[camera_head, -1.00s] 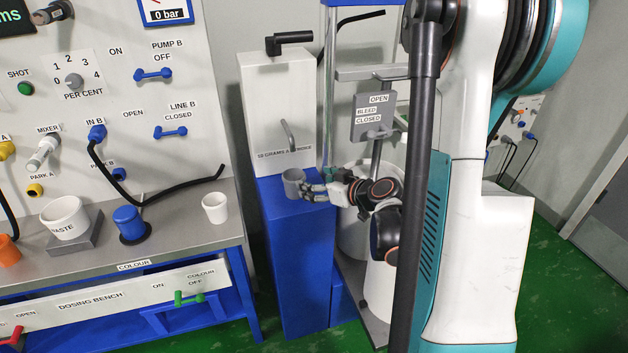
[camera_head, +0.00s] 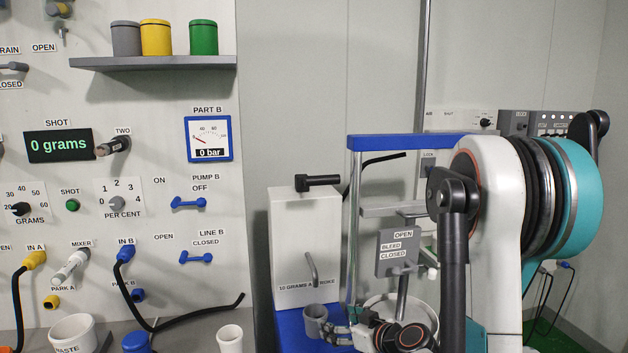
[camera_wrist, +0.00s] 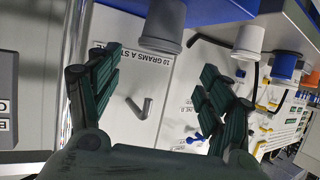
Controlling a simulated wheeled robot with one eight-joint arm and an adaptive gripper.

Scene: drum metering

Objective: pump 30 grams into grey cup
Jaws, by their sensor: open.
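The grey cup (camera_head: 316,318) stands on the blue stand (camera_head: 290,325) in front of a white pump box (camera_head: 292,225) labelled 10 grams a stroke. The box has a black handle (camera_head: 318,182) on top and a bent grey spout (camera_head: 313,268) on its front. My gripper (camera_head: 338,333) is just right of the cup in the head view. In the wrist view my gripper (camera_wrist: 160,85) is open, with fingers spread apart and nothing held between them. The grey cup (camera_wrist: 162,25) shows at the top there, and the spout (camera_wrist: 140,107) shows between the fingers.
The panel display (camera_head: 59,145) reads 0 grams, and the part B gauge (camera_head: 209,139) reads 0 bar. A white waste cup (camera_head: 74,333) and another white cup (camera_head: 230,338) stand on the bench at left. A grey bleed plate (camera_head: 397,250) stands right of the box.

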